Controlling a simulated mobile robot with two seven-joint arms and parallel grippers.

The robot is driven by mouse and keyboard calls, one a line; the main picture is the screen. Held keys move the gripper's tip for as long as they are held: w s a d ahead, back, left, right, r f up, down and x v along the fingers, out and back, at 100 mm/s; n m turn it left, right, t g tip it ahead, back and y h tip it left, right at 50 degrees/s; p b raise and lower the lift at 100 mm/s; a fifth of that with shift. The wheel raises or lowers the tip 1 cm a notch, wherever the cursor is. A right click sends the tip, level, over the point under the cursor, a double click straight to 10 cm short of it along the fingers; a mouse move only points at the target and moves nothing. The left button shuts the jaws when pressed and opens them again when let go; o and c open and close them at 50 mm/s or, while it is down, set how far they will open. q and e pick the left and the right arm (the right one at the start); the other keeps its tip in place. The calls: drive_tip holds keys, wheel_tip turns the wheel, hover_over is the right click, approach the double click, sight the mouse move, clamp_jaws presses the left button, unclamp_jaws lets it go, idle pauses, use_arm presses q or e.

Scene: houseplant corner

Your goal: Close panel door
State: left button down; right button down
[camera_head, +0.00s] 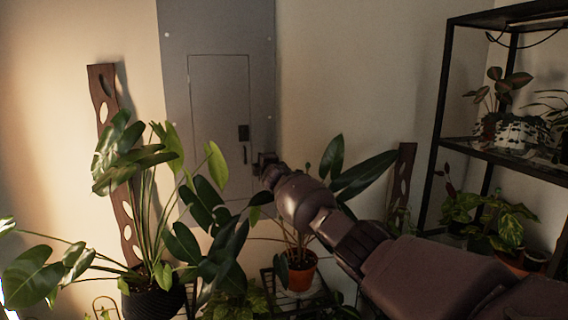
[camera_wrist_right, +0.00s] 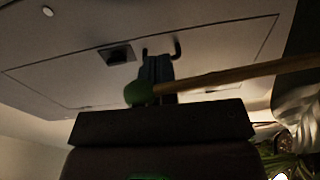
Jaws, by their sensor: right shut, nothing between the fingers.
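The grey panel door (camera_head: 215,105) is set in a tall grey panel (camera_head: 176,40) on the wall. In the head view it looks flush with its frame, with a thin outline around it and a dark latch (camera_head: 243,132) at its right edge. My right gripper (camera_head: 263,161) is just below and right of the latch, fingers shut and empty. In the right wrist view, the shut fingers (camera_wrist_right: 158,66) point at the door (camera_wrist_right: 215,55), beside a dark hooked handle (camera_wrist_right: 178,48) and the latch (camera_wrist_right: 117,55). I cannot tell whether they touch it. My left gripper is out of view.
A large leafy plant in a black pot (camera_head: 152,298) stands at left, its leaves overlapping the door's lower part. In the wrist view, a green leaf (camera_wrist_right: 139,94) crosses near my fingers. Shelves (camera_head: 520,165) stand right.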

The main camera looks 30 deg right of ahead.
drive_tip(key=s+d, duration=0.4)
drive_tip(key=s, duration=0.2)
drive_tip(key=shift+r, duration=0.15)
drive_tip(key=s+a+r+m+t+y, duration=0.2)
drive_tip(key=a+y, duration=0.1)
drive_tip(key=a, duration=0.7)
drive_tip(key=s+a+f+m+g+y, duration=0.1)
drive_tip(key=s+a+f+m+y, duration=0.1)
drive_tip(key=s+a+f, duration=0.4)
drive_tip(key=s+a+f+m+y, duration=0.1)
drive_tip(key=s+a+f, duration=0.25)
drive_tip(key=f, duration=0.55)
drive_tip(key=s+a+f+m+g, duration=0.1)
drive_tip(key=s+f+m+g, duration=0.1)
drive_tip(key=s+f, duration=0.7)
drive_tip(key=s+a+f+m+g+h+b, duration=0.1)
drive_tip(key=s+f+m, duration=0.3)
drive_tip(key=s+f, duration=0.6)
drive_tip(key=s+a+f+m+g, duration=0.1)
drive_tip(key=s+f, duration=0.8)
drive_tip(key=s, duration=1.1)
drive_tip(key=m+g, duration=0.1)
drive_tip(key=g, duration=0.1)
drive_tip(key=shift+a+f+m+g+h, duration=0.2)
drive_tip(key=shift+f+m+g+h, duration=0.1)
drive_tip(key=shift+f+m, duration=0.1)
